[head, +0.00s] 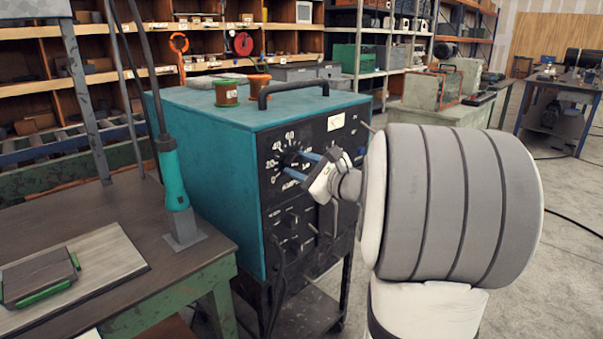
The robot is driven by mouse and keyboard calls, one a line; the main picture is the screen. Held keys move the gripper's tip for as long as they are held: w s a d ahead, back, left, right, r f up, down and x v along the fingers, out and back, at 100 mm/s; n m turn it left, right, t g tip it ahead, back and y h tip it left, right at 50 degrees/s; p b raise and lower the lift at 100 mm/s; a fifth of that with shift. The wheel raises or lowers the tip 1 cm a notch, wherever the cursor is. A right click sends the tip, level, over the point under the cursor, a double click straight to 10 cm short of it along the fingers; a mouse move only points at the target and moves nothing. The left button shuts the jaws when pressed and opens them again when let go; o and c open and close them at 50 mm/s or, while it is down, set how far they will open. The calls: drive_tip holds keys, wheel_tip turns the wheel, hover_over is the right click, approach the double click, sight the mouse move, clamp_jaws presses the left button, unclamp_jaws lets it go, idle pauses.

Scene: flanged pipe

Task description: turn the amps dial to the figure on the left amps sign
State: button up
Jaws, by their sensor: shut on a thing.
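The amps dial (288,158) is on the black front panel of a teal welding machine (205,160). White figures, among them 0, 20, 40 and 60, run around it, with lettering below. My gripper (294,162) reaches in from the right with its two blue fingers at the dial, shut on its knob. The fingers and wrist hide part of the dial's right side, and I cannot read its exact setting. A small pale label (336,121) is on the upper panel; its text is too small to read. I cannot make out which sign is the left amps sign.
A workbench (150,262) with a teal torch (174,180) is at the left. Cables hang below the panel. Shelves line the back.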

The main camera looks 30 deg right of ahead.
idle(0.4)
drive_tip(key=o, duration=1)
drive_tip(key=v, duration=0.7)
drive_tip(key=shift+s+d+p, duration=0.15)
drive_tip(key=shift+s+p, duration=0.15)
drive_tip(key=shift+s, duration=0.05)
